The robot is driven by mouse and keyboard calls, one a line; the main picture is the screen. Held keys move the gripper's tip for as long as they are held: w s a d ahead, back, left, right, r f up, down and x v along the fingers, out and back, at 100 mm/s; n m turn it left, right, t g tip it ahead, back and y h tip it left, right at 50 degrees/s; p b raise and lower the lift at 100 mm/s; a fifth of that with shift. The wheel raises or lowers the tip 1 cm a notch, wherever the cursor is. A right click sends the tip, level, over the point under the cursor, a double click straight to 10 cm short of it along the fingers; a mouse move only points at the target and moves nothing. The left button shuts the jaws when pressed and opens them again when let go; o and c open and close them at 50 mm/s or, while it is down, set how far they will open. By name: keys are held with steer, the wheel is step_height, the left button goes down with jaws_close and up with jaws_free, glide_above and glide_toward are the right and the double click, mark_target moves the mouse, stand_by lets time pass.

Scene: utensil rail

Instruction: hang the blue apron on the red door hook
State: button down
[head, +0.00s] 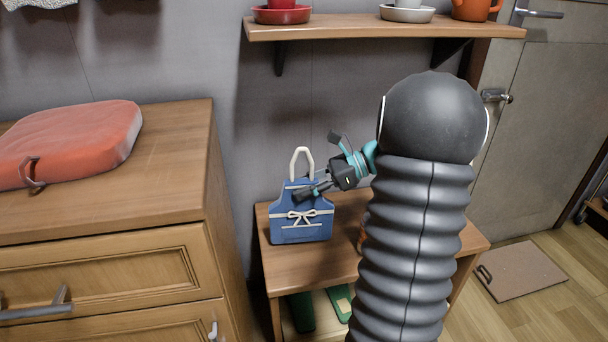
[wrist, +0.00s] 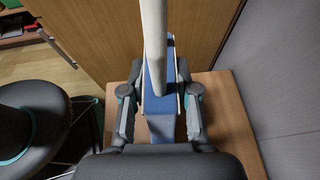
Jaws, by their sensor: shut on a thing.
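The blue apron (head: 300,228) with a white bow and a white neck loop (head: 302,157) is upright at the small wooden table. I cannot tell whether its lower edge touches the tabletop. My gripper (head: 313,190) is shut on the apron's upper part, coming in from the right. In the wrist view the blue apron (wrist: 160,127) lies between the two fingers of my gripper (wrist: 160,92), and the white loop rises toward the camera. I see no red hook in either view. A door (head: 545,130) with grey metal handles stands at the right.
The small table (head: 345,262) stands beside a wooden drawer cabinet (head: 110,235) with a red cushion (head: 75,140) on top. A wall shelf (head: 380,28) with dishes and pots hangs above. A brown mat (head: 522,270) lies on the floor before the door. My arm hides part of the table.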

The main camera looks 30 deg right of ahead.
steer(key=shift+f, duration=0.5)
steer(key=c, duration=0.9)
jaws_free()
steer(key=shift+f+b, duration=0.2)
steer(key=shift+b, duration=0.45)
steer(key=shift+r+p+v, duration=0.1)
steer(key=shift+p+v, duration=0.35)
steer(key=shift+v, duration=3.05)
steer(key=shift+r+p+v, duration=0.15)
steer(key=shift+p+v, duration=0.3)
steer(key=shift+v, duration=3)
steer(key=shift+a, duration=0.1)
